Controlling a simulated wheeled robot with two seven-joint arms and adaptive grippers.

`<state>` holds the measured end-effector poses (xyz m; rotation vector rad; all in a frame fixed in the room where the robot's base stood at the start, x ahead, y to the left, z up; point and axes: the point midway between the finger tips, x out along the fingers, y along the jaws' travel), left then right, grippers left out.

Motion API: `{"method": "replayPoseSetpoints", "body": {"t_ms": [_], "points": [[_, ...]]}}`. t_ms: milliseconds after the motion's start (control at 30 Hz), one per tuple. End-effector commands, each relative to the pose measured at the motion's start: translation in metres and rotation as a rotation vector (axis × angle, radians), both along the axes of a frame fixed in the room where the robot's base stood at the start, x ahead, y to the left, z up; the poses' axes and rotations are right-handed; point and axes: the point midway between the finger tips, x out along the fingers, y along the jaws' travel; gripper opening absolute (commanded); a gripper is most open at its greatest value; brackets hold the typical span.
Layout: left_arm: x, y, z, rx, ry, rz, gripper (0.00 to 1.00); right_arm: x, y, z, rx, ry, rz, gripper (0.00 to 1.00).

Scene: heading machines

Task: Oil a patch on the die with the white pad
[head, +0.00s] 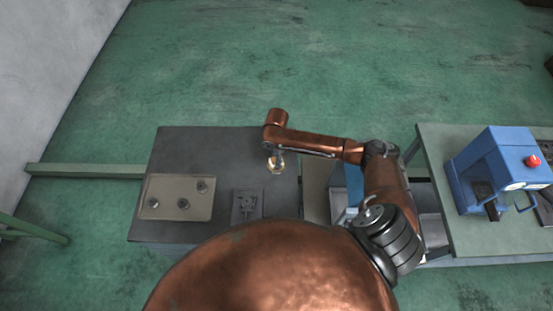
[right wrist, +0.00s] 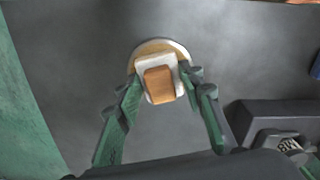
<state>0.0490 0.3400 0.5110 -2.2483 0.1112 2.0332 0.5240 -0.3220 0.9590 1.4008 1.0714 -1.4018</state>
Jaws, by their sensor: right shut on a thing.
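My right gripper (head: 276,154) is over the dark table (head: 225,150). In the right wrist view its green fingers (right wrist: 162,84) are shut on the white pad (right wrist: 143,66), which has an orange-brown block as its grip. The pad is over a round, pale-rimmed dish (right wrist: 178,46) with a yellowish inside; I cannot tell whether they touch. The dark die block (head: 247,205) with a metal piece on it sits nearer to me; its edge shows at the lower right of the wrist view (right wrist: 262,112). My left gripper is not in view.
A beige tray (head: 160,208) with several small round parts lies on the table's left. A green bench (head: 440,165) with a blue machine (head: 495,165) and its red button stands at the right. The table's back left is clear.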

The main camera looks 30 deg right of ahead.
Motion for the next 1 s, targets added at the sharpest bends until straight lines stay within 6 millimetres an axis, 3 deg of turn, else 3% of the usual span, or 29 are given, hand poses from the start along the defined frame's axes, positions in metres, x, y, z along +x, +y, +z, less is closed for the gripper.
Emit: {"method": "replayPoseSetpoints", "body": {"t_ms": [1000], "points": [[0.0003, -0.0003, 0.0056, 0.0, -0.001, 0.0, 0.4, -0.0012, 0.0004, -0.0021, 0.001, 0.003, 0.001, 0.16]]}}
